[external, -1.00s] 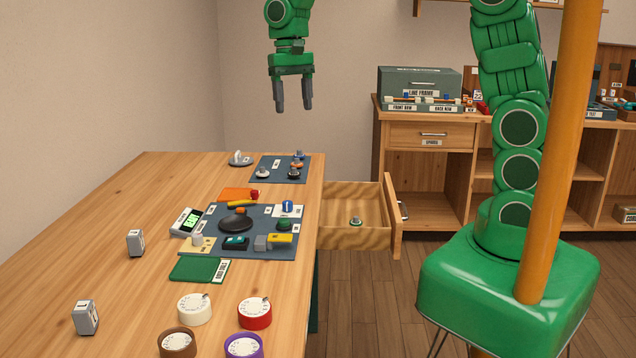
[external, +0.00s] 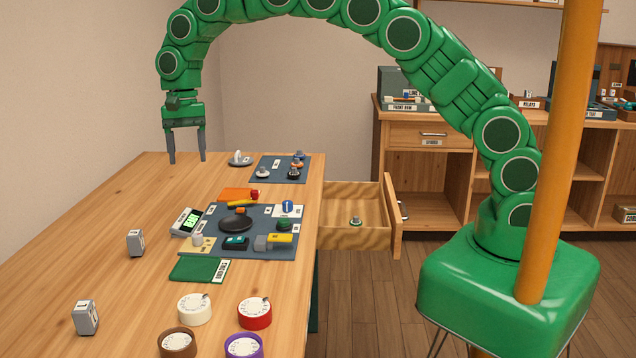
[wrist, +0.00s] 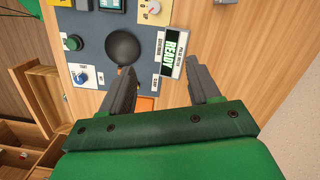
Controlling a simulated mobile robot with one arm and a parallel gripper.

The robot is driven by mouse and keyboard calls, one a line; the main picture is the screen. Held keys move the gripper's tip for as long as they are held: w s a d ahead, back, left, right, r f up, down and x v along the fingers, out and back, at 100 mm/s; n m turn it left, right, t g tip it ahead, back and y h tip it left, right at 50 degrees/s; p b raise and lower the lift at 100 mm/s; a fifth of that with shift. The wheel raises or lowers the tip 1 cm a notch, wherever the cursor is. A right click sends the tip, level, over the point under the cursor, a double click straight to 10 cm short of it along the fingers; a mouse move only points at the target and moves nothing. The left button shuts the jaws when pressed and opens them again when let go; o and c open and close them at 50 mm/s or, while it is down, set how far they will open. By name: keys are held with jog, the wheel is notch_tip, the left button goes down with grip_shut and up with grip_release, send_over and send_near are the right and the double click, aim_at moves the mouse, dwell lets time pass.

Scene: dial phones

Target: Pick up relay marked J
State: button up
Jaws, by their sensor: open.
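Two small grey blocks with pale label faces stand upright on the wooden table, one at left middle (external: 135,243) and one nearer the front left (external: 86,317). They may be relays, but I cannot read a J on either. My gripper (external: 187,158) is open and empty, pointing down above the far left part of the table.
A dark mat (external: 262,220) holds a black dish (external: 236,222) and small parts; the READY display (wrist: 173,52) lies beside it. Several round dials, including a red one (external: 255,312), stand at the front. An open drawer (external: 355,222) juts out right. The table's left side is mostly clear.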

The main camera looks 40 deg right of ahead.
jog(key=m, duration=0.1)
send_over(134, 233)
jog(key=d, duration=0.1)
jog(key=f, duration=0.9)
jog(key=shift+w+f, duration=0.25)
jog(key=shift+f, duration=0.15)
jog(key=shift+s+a+f, duration=0.1)
jog(key=shift+f, duration=0.55)
jog(key=shift+s+a+f, duration=0.1)
jog(key=shift+f, duration=0.55)
jog(key=shift+a+f, duration=0.2)
jog(key=shift+f, duration=1.15)
jog(key=shift+a+f, duration=0.15)
jog(key=shift+f, duration=1.2)
jog(key=shift+c, duration=0.3)
jog(key=c, duration=1)
jog(key=shift+r, duration=0.15)
jog(key=shift+c, duration=0.2)
